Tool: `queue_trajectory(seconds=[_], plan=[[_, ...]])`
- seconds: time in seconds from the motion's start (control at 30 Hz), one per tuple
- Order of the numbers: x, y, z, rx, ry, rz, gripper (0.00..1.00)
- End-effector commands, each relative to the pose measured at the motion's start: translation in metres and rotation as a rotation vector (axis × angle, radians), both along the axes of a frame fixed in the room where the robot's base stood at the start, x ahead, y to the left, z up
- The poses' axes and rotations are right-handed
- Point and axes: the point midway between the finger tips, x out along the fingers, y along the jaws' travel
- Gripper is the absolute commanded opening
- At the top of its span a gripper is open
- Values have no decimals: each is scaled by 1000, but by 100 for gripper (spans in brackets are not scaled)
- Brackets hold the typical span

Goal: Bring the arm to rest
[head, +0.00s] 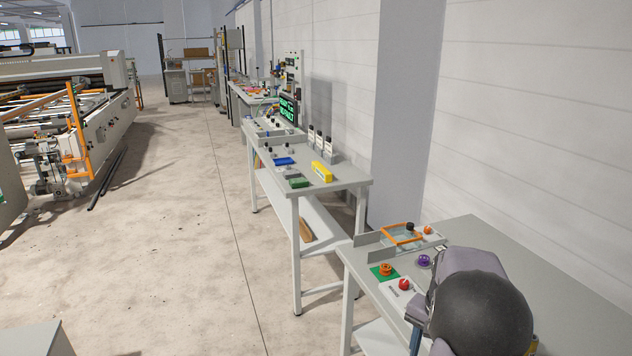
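My arm shows at the lower right of the head view as grey-purple links and a large dark rounded joint, over the near grey table (480,235). My gripper cannot be made out; the arm's own links cover that area or it lies outside the picture. Whether it holds anything does not show. Beside the arm on the table are an orange spool (386,269) on a green square, a red round piece (404,284) on a white base and a purple spool (424,260).
An orange frame (402,235) lies at the table's back. A second bench (335,185) beyond holds a yellow box (322,172), a blue tray (284,161) and bottles. A white wall runs along the right. Open floor (190,240) lies left, with a large quilting machine (105,125) beyond.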

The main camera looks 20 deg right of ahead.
Motion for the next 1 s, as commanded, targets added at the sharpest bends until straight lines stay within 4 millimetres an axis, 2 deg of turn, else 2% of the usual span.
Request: queue_trajectory(seconds=[0.03,0.13,0.2,0.3,0.4,0.5,0.6,0.73,1.0], plan=[[6,38,4,-1,0,117,45],[5,103,4,-2,-1,337,45],[-4,146,3,-1,0,487,45],[-24,196,-1,-1,0,685,45],[-47,232,-6,-1,0,849,45],[-67,255,-11,-1,1,975,45],[-82,269,-15,0,2,1056,45],[-91,275,-18,0,2,1104,45],[-93,276,-18,1,2,1111,45]])
